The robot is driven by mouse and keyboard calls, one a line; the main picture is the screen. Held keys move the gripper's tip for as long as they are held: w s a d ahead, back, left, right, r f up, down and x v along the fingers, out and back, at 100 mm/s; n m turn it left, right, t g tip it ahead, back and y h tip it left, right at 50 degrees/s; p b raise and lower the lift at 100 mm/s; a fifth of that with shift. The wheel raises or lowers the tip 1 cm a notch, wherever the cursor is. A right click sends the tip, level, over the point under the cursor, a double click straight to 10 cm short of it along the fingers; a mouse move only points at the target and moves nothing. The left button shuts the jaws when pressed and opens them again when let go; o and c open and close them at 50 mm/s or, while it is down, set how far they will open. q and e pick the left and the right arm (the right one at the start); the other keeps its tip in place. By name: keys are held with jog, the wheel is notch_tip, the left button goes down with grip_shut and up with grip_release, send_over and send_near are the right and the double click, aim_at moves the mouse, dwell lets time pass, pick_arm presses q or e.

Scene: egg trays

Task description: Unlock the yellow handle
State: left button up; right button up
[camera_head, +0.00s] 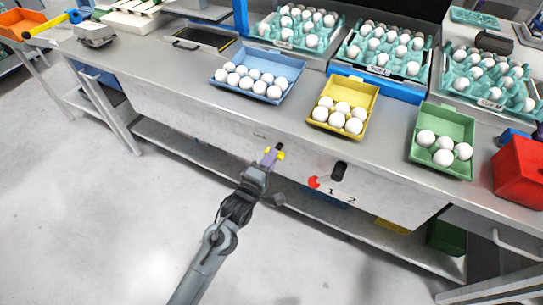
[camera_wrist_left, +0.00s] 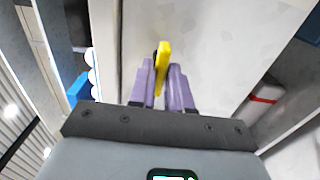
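The yellow handle (camera_head: 281,155) is on the grey front panel of the long table, left of the middle in the head view. In the left wrist view the yellow handle (camera_wrist_left: 162,62) stands upright between two purple fingertips. My left gripper (camera_head: 271,156) is at the panel, its fingers partly covering the handle. In the wrist view the left gripper (camera_wrist_left: 161,85) has its fingers close together, one on each side of the handle, and looks shut on it. My right gripper is in neither view.
A red part (camera_head: 313,182) and a black part (camera_head: 339,171) sit on the panel right of my gripper, by the numbers 1 and 2. Blue (camera_head: 283,62), yellow (camera_head: 371,92) and green (camera_head: 465,122) egg trays stand on the tabletop. The floor in front is clear.

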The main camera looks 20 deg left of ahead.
pick_arm(q)
jog(key=shift+c, duration=0.7)
jog(key=shift+r+n+p, duration=0.15)
jog(key=shift+n+p, duration=0.85)
jog(key=shift+p, duration=0.05)
jog(key=shift+n+p, duration=0.7)
jog(key=shift+n, duration=0.4)
jog(key=shift+c, duration=0.2)
jog(key=shift+f+n, duration=0.2)
jog(key=shift+n, duration=0.1)
